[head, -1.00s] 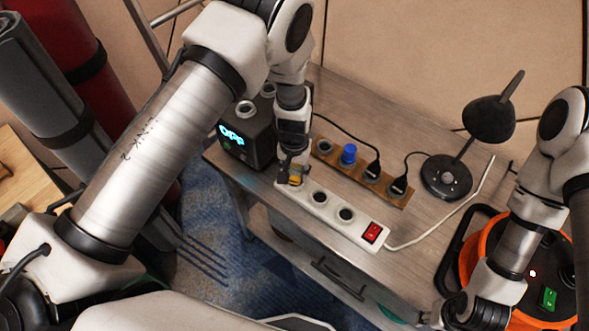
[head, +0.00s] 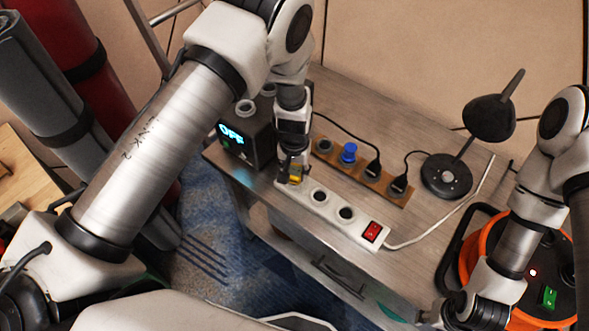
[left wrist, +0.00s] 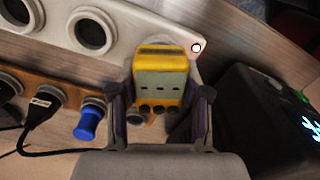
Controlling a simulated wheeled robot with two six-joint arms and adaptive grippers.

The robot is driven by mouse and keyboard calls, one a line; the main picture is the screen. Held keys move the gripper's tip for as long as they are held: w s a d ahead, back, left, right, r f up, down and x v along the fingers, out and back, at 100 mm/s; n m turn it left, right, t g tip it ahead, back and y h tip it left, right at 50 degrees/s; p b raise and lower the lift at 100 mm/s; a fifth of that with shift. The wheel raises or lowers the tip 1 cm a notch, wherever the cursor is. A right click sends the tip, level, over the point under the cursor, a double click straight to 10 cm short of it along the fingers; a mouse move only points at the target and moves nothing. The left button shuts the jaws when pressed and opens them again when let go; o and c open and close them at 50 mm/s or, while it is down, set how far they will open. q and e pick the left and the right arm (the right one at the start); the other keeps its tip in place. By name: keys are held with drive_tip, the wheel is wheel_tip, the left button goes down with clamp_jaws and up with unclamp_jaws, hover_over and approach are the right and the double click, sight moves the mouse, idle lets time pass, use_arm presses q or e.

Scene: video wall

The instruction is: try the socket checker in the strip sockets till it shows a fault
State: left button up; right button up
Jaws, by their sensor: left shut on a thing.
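The yellow socket checker (head: 296,178) is between the fingers of my left gripper (head: 292,172), at the left end of the white strip (head: 332,218). In the left wrist view the checker (left wrist: 160,75) shows a grey-green face with small dark slots and dark round spots along its near edge; I see no lit lamp. My left gripper (left wrist: 161,112) is shut on it. The checker hides the strip's end socket, so I cannot tell whether it is plugged in. Two empty sockets (head: 319,196) and a red switch (head: 371,232) show. My right gripper (head: 458,313) is low at the right, fingers unclear.
A brown strip (head: 325,155) behind holds a blue plug (head: 349,153) and two black plugs (head: 373,171). A black box (head: 250,139) with a lit display reading OFF stands left. A black lamp (head: 447,176) and an orange cable reel (head: 468,262) are at the right.

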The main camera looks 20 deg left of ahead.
sight(294, 169)
use_arm(q)
drive_tip(key=shift+f+b, duration=0.55)
drive_tip(key=shift+f, duration=0.35)
drive_tip(key=o, duration=1.4)
drive_tip(key=shift+c, duration=0.2)
drive_tip(key=o, duration=0.4)
drive_tip(key=shift+r, duration=0.1)
drive_tip(key=shift+r+p, duration=2.6)
drive_tip(key=shift+r, duration=0.4)
